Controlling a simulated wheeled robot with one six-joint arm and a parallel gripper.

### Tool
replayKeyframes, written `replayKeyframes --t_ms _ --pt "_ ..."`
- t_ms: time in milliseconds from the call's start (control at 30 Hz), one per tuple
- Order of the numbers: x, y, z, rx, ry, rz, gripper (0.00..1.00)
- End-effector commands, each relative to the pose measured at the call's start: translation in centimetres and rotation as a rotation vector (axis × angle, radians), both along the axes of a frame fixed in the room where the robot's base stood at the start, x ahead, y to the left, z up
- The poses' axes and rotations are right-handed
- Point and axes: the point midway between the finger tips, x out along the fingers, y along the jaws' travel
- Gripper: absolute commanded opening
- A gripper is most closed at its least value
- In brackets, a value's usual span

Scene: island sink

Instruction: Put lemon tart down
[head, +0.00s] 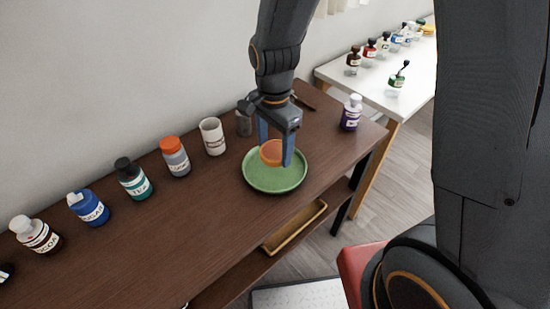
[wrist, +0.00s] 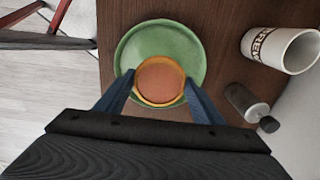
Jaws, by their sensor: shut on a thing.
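The lemon tart (head: 271,152) is a small round orange piece with a lighter rim. My gripper (head: 275,158) is shut on it, with one blue finger on each side. In the wrist view the tart (wrist: 160,80) sits between the two fingertips (wrist: 160,92). A round green plate (head: 275,183) lies on the brown wooden table, and the tart is over it. The plate also shows behind the tart in the wrist view (wrist: 160,37). I cannot tell whether the tart touches the plate.
A white mug (head: 212,136) and a dark grey shaker (head: 244,124) stand near the plate at the back. Several labelled jars line the wall side to the left. A purple bottle (head: 351,113) stands to the right. The table front left of the plate is clear.

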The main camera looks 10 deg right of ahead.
Motion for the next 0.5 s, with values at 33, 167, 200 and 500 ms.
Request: replayKeyframes --t_ms 33,167,200,500 --pt "0.0 0.0 -0.3 0.0 0.0 0.0 0.39" --pt "0.0 0.0 -1.3 -0.001 0.001 0.001 0.39" --pt "0.0 0.0 -1.9 0.0 0.002 0.001 0.39" --pt "0.1 0.0 -4.6 0.001 -0.001 0.001 0.39"
